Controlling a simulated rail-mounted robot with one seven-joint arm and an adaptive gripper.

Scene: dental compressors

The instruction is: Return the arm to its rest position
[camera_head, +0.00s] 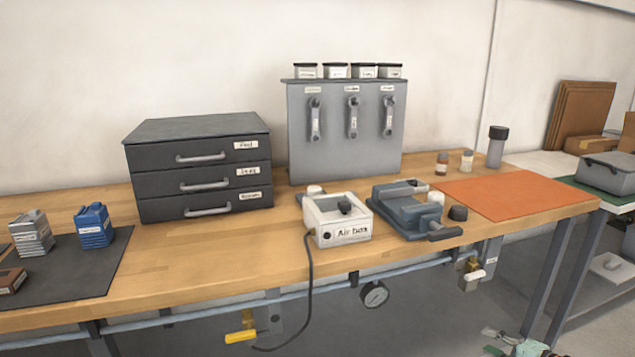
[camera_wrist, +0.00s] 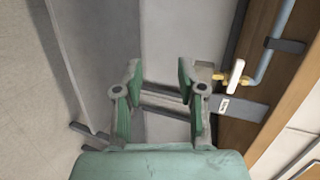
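My gripper (camera_wrist: 159,76) shows in the wrist view with its two green fingers apart and nothing between them. Part of my gripper also shows at the bottom right edge of the head view (camera_head: 502,340), low and in front of the workbench (camera_head: 270,262), clear of its top. The rest of my arm is outside the head view. In the wrist view, a blue pipe (camera_wrist: 280,32) and a valve with a pale handle (camera_wrist: 236,74) are to the right of the fingers, apart from them.
A pressure gauge (camera_head: 375,295), a yellow-handled valve (camera_head: 241,336) and a brass valve (camera_head: 471,274) hang below the bench's front edge. The Air box (camera_head: 338,222), a blue-grey vise (camera_head: 412,211) and a drawer cabinet (camera_head: 198,168) stand on top. Floor space in front looks open.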

